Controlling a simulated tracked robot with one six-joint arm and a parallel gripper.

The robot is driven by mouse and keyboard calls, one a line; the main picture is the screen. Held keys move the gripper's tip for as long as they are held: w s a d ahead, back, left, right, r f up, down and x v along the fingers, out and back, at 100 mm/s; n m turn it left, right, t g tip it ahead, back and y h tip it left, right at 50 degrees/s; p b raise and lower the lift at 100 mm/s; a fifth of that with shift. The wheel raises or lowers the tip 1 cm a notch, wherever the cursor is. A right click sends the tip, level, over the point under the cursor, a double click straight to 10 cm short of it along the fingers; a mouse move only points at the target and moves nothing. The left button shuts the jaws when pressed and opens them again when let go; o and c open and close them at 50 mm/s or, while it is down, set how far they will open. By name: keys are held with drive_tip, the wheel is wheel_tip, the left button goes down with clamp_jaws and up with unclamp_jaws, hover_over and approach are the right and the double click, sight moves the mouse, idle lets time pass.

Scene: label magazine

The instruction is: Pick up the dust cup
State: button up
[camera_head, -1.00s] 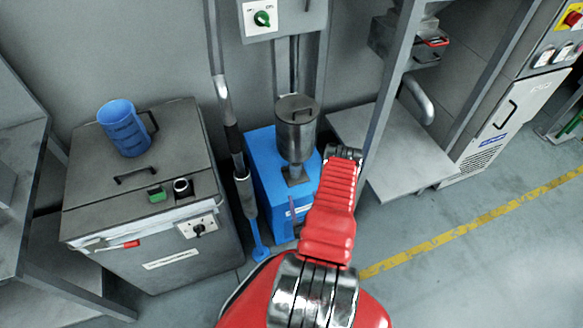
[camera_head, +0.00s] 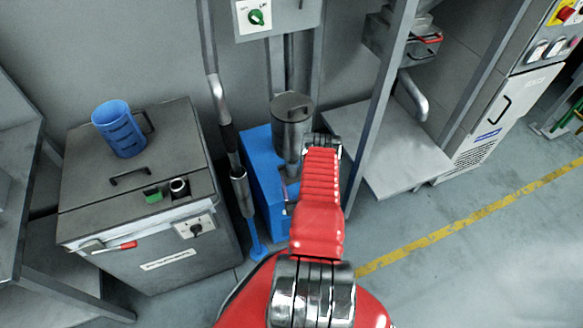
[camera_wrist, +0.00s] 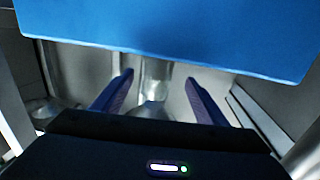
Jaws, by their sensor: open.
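A grey metal cup with a lid and handle, which looks like the dust cup (camera_head: 291,125), stands at the blue unit (camera_head: 262,160) in the head view. The end of my arm is just right of its lower part and partly covers it. My gripper (camera_wrist: 157,88) is open in the wrist view, with its two dark fingers apart. A shiny metal piece (camera_wrist: 155,72) shows beyond and between them; I cannot tell whether it is part of the cup. A blue surface (camera_wrist: 180,30) fills the top of that view. The fingers are hidden in the head view.
A grey cabinet (camera_head: 165,240) at left carries a blue mug (camera_head: 120,130). A metal pipe (camera_head: 240,180) stands left of the blue unit. A grey post (camera_head: 378,125) and low shelf (camera_head: 410,160) are at right. Floor at lower right is clear.

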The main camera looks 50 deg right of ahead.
sight(293, 172)
drive_tip(key=shift+x, duration=2.65)
drive_tip(key=shift+s+d, duration=0.15)
drive_tip(key=shift+s, duration=0.05)
drive_tip(key=shift+c, duration=0.2)
drive_tip(key=c, duration=1.2)
drive_tip(key=shift+o, duration=0.2)
drive_tip(key=shift+r, duration=0.15)
drive_tip(key=shift+r, duration=0.55)
drive_tip(key=v, duration=1.8)
